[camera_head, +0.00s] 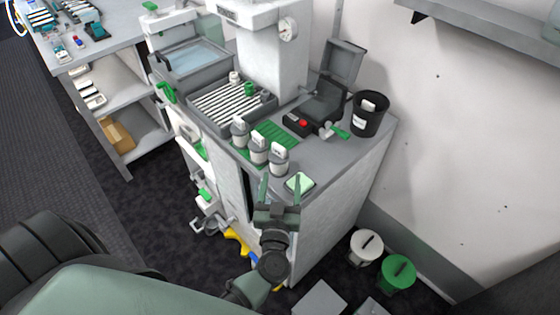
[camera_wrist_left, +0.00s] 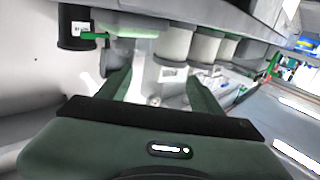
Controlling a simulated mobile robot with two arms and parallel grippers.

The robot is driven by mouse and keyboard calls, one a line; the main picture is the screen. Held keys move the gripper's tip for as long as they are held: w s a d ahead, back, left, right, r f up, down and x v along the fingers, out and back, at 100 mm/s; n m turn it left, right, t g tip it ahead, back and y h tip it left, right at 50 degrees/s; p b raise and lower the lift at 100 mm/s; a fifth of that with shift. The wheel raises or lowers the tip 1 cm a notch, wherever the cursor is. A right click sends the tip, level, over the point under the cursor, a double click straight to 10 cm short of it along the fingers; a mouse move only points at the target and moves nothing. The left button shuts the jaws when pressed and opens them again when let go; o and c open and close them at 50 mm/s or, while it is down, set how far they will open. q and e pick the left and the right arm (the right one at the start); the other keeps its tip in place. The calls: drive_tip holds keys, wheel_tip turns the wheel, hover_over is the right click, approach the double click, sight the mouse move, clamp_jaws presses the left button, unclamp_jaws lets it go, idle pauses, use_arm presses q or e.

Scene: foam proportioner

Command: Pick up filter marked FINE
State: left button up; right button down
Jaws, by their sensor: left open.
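Three grey-and-white canister filters stand in a row near the front edge of the grey counter: the rear one (camera_head: 240,131), the middle one (camera_head: 259,149) and the front one (camera_head: 279,160). Their labels are too small to read, so I cannot tell which is marked FINE. My left gripper (camera_head: 281,187) is open and empty, with its fingers pointing toward the front filter, just short of it. In the left wrist view, a pale canister (camera_wrist_left: 173,44) shows beyond and between the open fingers (camera_wrist_left: 158,72). My right gripper is not in view.
A black labelled bin (camera_head: 369,113), a red-button box (camera_head: 298,123) and a slatted tray (camera_head: 228,103) stand behind. White (camera_head: 366,246) and green (camera_head: 397,272) buckets stand on the floor.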

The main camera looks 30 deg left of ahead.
sight(278, 164)
use_arm(q)
drive_tip(key=shift+y, duration=0.4)
drive_tip(key=x, duration=0.5)
drive_tip(key=a+f+p+x, duration=0.1)
drive_tip(key=x, duration=0.2)
drive_tip(key=shift+s, duration=0.3)
drive_tip(key=c, duration=1.2)
